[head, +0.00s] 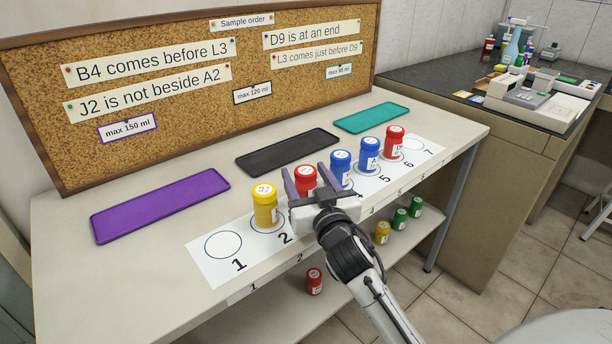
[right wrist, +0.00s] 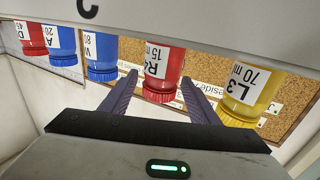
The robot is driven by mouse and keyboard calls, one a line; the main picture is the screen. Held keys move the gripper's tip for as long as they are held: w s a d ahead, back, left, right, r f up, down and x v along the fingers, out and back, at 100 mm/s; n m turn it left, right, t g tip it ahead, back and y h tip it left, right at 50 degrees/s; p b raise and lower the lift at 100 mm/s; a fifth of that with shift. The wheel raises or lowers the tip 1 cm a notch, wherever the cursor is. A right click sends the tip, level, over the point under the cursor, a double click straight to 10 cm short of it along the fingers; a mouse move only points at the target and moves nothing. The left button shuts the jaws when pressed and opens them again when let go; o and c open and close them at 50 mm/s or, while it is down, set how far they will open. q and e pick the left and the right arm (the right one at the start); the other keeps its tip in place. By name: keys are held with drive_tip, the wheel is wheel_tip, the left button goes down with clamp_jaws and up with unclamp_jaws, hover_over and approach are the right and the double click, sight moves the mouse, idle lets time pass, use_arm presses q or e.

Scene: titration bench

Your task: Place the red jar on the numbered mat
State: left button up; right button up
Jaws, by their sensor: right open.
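The white numbered mat (head: 207,262) lies along the table's front edge, with circles 1 to 7. A red jar (head: 305,178) stands upright near circle 3. My right gripper (head: 308,182) is open, its fingers on either side of this jar. In the right wrist view the jar (right wrist: 163,65), labelled 15 ml, shows between the open fingers (right wrist: 160,92); I cannot tell whether they touch it. Another red jar (head: 394,141) stands near circle 6. A third red jar (head: 314,281) is on the lower shelf. My left gripper is not in view.
Yellow jar L3 (head: 265,205) stands at circle 2, close by; two blue jars (head: 340,167) (head: 369,153) stand on the other side. Circles 1 and 7 look empty. Purple (head: 160,205), black (head: 287,152) and teal (head: 371,117) trays lie behind, below a corkboard (head: 190,110).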

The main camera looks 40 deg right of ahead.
sight(309, 181)
drive_tip(key=shift+r, duration=0.15)
drive_tip(key=v, duration=0.7)
drive_tip(key=shift+s, duration=0.2)
